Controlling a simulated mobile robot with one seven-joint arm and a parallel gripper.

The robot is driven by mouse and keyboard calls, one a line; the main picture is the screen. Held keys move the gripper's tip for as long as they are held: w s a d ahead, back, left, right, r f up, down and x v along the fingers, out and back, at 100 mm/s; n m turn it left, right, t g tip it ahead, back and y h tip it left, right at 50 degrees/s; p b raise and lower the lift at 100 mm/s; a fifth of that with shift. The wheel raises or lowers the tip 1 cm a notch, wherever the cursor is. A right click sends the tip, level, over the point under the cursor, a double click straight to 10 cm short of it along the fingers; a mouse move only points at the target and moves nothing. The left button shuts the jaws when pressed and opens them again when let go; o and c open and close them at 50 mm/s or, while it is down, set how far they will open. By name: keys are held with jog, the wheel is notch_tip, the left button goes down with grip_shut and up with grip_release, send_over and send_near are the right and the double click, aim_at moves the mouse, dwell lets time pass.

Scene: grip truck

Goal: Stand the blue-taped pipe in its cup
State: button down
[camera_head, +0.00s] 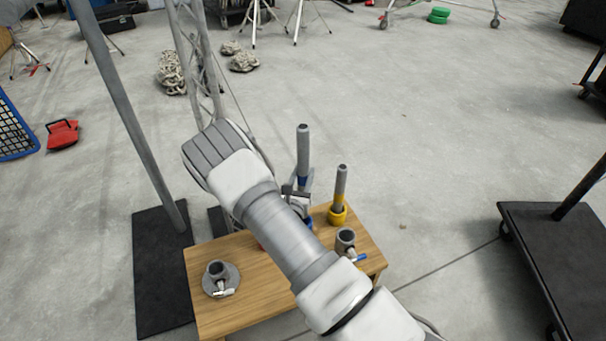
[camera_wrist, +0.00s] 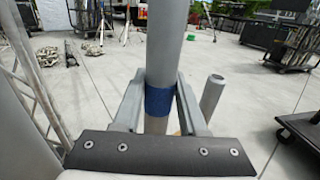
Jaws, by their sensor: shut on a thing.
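The blue-taped pipe (camera_head: 303,150) is grey and stands about upright above the wooden table. Its blue tape band (camera_wrist: 159,100) sits between the two fingers of my gripper (camera_wrist: 162,106), which is shut on it. In the head view my gripper (camera_head: 299,188) is partly covered by my arm. A blue cup (camera_head: 309,223) shows in part beside my arm, below the pipe. The pipe's lower end is hidden, so I cannot tell whether it is inside the cup.
On the wooden table (camera_head: 215,318), a yellow-taped pipe (camera_head: 341,183) stands in a yellow cup (camera_head: 337,215). A lattice truss (camera_head: 196,60) and a pole (camera_head: 128,110) rise at left. A black cart (camera_head: 560,255) stands right.

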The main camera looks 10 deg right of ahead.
aim_at(302, 187)
jog(key=shift+f, duration=0.35)
dwell(0.3)
jog(key=shift+f+b, duration=1.15)
jog(key=shift+f, duration=0.45)
jog(key=shift+f, duration=2.25)
jog(key=shift+c, duration=1.9)
grip_release()
jog(key=shift+f, duration=0.1)
